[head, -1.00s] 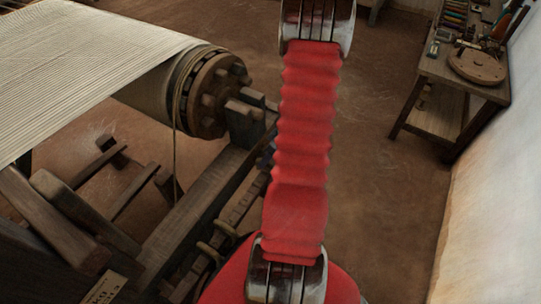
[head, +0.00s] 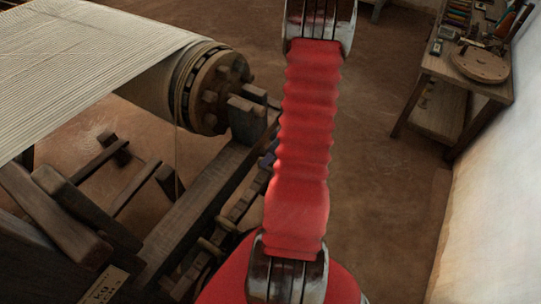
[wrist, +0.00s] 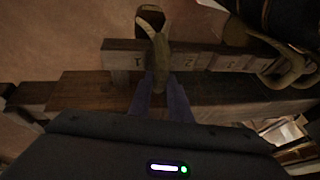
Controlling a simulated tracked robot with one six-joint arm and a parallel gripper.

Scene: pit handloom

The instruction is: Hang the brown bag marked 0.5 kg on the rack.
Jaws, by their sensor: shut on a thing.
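In the wrist view my gripper (wrist: 162,104) is shut on an olive-brown strap or narrow bag part (wrist: 159,66), which stands up between the two bluish fingers. A looped brown end (wrist: 151,18) shows at its top. No weight mark is readable on it, and I cannot tell the bag's full shape. A wooden rail with numbers such as 1 and 2 (wrist: 122,57) runs across just beyond the fingers; it may be the rack. The held piece overlaps the rail in the picture; I cannot tell whether they touch.
Tan loops (wrist: 289,70) lie over the rail's right end, beside a dark roll-like thing (wrist: 262,12). In the head view the loom's beam end (head: 215,88) and timber frame (head: 190,210) fill the left. A tool bench (head: 440,75) stands far right; floor between is clear.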

